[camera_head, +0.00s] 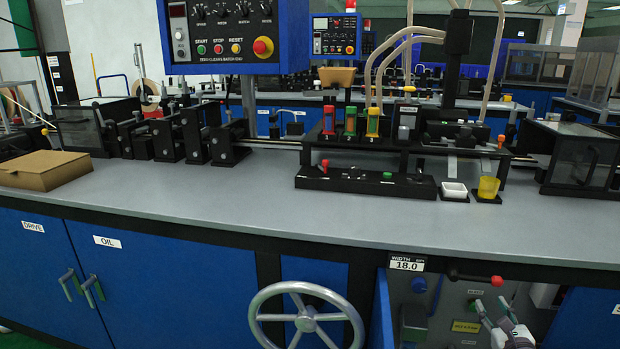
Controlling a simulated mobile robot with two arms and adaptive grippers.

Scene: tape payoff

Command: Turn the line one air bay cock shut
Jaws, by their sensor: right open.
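The open bay (445,300) is under the bench at the lower right, below the "WIDTH 18.0" plate (406,263). My right gripper (490,306) comes up from the bottom edge in front of the bay, its two fingers apart and nothing seen between them. The gripper hides part of the panel. My left gripper is not in view.
A grey handwheel (306,316) stands to the left. The bench top (215,200) holds a cardboard box (45,170) and a yellow cup (488,187); its front middle is clear.

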